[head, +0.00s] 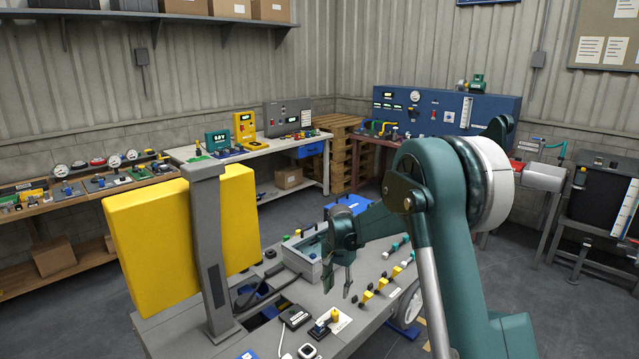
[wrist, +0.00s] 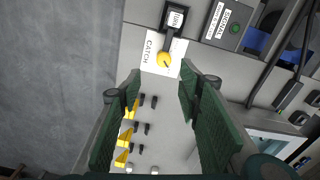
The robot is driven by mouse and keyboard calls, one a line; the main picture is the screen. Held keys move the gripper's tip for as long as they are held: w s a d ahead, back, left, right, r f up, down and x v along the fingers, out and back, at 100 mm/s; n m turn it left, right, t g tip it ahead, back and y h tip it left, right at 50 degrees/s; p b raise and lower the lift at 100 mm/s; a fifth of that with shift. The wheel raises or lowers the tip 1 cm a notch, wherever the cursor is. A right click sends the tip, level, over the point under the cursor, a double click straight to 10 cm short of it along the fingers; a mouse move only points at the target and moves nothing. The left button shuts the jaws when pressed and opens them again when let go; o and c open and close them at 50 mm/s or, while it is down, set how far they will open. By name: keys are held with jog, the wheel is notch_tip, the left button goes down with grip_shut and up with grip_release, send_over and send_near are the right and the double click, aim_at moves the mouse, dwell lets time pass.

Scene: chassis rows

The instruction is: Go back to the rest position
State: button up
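My gripper (head: 336,290) hangs fingers-down above the grey work table (head: 260,343) in the head view. In the wrist view my gripper (wrist: 160,78) has its two green fingers spread apart with nothing between the tips. Beyond the fingertips is a round yellow knob (wrist: 164,60) on a white plate labelled CATCH. In the head view this yellow knob (head: 335,314) stands near the table's front part, below and left of the fingers. No object hangs from the gripper.
A large yellow panel (head: 150,240) and grey post (head: 208,250) rise at the left of the table. A grey open box (head: 302,262) lies behind the gripper. Several yellow pieces (head: 367,297) stand to its right. Benches line the walls; floor shows between.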

jog(key=s+d+r+n+t, duration=0.2)
jog(key=s+d+r, duration=0.3)
jog(key=s+r, duration=0.6)
jog(key=s+d+r+n+t, duration=0.1)
jog(key=s+d+r, duration=0.3)
jog(key=s+r, duration=0.75)
jog(key=s+d+n+t, duration=0.1)
jog(key=s+d+t, duration=0.1)
jog(key=s, duration=1.1)
jog(key=s+d+n+t, duration=0.2)
jog(key=s+d, duration=0.2)
jog(key=s, duration=1)
jog(key=shift+s+f, duration=0.2)
jog(key=shift+f, duration=0.05)
